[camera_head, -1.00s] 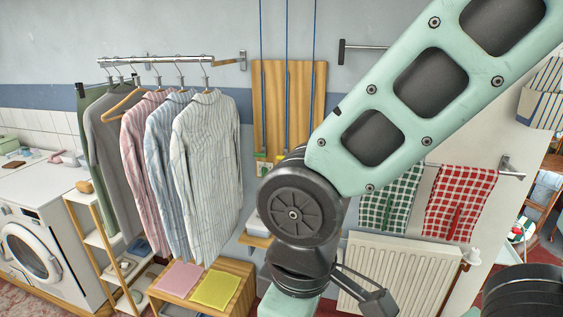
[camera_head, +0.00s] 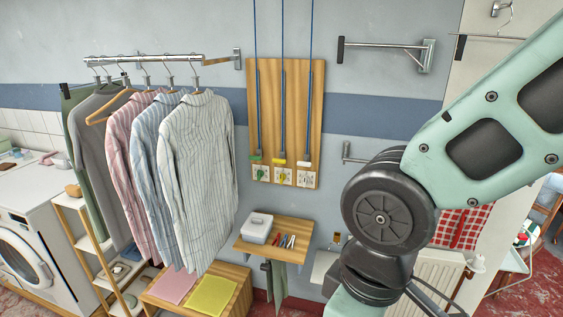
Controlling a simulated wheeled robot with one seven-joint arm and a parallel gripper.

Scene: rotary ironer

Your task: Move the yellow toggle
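A wooden board (camera_head: 290,105) hangs on the wall left of my arm. Three blue rods or cords run down it to three small fittings, one green at left (camera_head: 255,157), one yellow in the middle (camera_head: 279,162) and one whitish at right (camera_head: 304,164). Under each is a white plate; the middle plate (camera_head: 282,178) also carries a yellow piece. Which yellow part is the toggle, and its exact position, is too small to tell. My arm is at the right, apart from the board in the picture. My gripper is not visible; the arm's lower end leaves the frame.
A wooden shelf (camera_head: 273,240) with a grey-white box (camera_head: 257,228) and small coloured tools sits below the board. Shirts (camera_head: 198,180) hang from a rail at left. A bench (camera_head: 235,305) with pink and yellow cloths stands below. A radiator (camera_head: 440,275) is behind my arm.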

